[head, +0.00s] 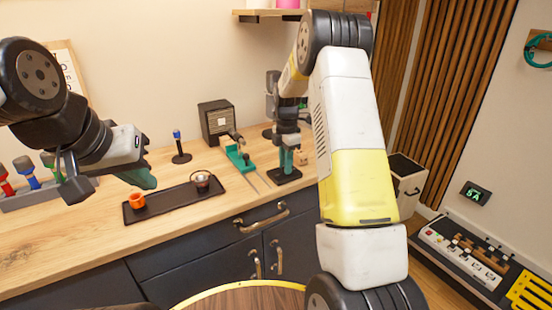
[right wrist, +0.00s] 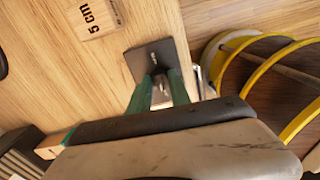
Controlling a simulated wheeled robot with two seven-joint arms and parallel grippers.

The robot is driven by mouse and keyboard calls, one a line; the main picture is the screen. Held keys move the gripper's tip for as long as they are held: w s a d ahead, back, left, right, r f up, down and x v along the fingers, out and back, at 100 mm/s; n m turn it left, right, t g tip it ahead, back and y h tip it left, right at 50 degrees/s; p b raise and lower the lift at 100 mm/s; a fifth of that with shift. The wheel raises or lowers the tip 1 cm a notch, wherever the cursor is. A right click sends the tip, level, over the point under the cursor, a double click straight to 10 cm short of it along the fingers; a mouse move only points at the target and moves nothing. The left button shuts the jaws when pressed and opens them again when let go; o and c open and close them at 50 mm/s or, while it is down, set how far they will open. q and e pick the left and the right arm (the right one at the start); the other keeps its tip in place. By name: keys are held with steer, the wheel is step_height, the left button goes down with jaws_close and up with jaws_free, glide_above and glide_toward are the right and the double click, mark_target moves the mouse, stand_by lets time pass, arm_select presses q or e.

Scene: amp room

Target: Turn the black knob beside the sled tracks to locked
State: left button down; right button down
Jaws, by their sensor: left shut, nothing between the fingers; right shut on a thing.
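The sled tracks (head: 258,180) are two thin rails running forward from a green fixture (head: 238,157) on the wooden counter. Beside them, to the right, is a dark square base (head: 285,178). My right gripper (head: 287,168) points straight down over this base. In the right wrist view, its green fingers (right wrist: 160,80) are shut on the black knob on the dark plate (right wrist: 136,60). The knob is mostly hidden between the fingers, and pale marks show there; I cannot read its setting. My left gripper (head: 148,181) is shut and empty, above the counter at left.
A dark tray (head: 170,205) holds an orange cup (head: 137,201) and a small dark pot (head: 201,180). A black speaker-like box (head: 216,121) stands behind. A yellow-rimmed round table (head: 245,291) is in front.

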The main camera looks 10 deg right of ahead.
steer(key=m, duration=1.8)
steer(key=shift+m, duration=0.3)
steer(key=m, duration=1.2)
steer(key=shift+m, duration=2.2)
